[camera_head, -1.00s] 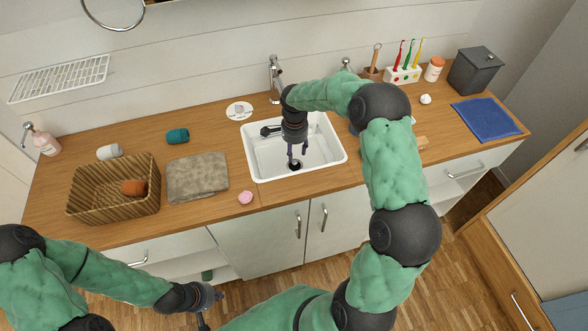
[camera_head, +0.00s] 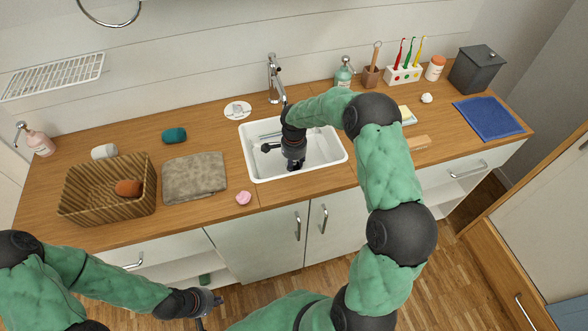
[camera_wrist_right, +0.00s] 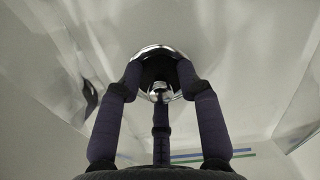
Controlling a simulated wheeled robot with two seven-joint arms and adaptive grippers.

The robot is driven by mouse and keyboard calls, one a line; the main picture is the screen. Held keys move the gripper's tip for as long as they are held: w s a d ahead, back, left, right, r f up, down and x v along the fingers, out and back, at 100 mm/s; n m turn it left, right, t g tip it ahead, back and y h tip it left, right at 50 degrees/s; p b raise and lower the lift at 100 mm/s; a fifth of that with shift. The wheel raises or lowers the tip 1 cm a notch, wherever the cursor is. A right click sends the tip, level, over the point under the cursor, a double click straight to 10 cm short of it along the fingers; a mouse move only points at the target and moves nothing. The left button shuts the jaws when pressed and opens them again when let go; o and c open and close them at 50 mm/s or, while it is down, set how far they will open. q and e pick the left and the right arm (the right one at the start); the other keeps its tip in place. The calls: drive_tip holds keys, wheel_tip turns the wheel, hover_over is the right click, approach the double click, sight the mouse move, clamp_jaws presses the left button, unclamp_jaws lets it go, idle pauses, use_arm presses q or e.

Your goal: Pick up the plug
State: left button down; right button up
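The plug (camera_wrist_right: 159,88) shows in the right wrist view as a small shiny metal knob within the dark, chrome-rimmed drain at the sink's bottom. My right gripper (camera_wrist_right: 160,84) points down at it. Its three dark fingers are spread around the knob, with gaps between the tips and the knob. In the head view my right gripper (camera_head: 295,166) is low inside the white sink (camera_head: 330,152) and hides the drain. My left gripper (camera_head: 208,312) hangs in front of the cabinets, its fingers apart and nothing between them.
The faucet (camera_head: 275,78) stands behind the sink. Thin blue and green strips (camera_wrist_right: 212,155) lie in the sink. A wicker basket (camera_head: 85,204), a grey towel (camera_head: 194,178) and a pink item (camera_head: 243,198) sit to the left. A toothbrush holder (camera_head: 403,75) is at right.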

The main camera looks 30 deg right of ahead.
clamp_jaws()
drive_tip(key=shift+r, duration=0.15)
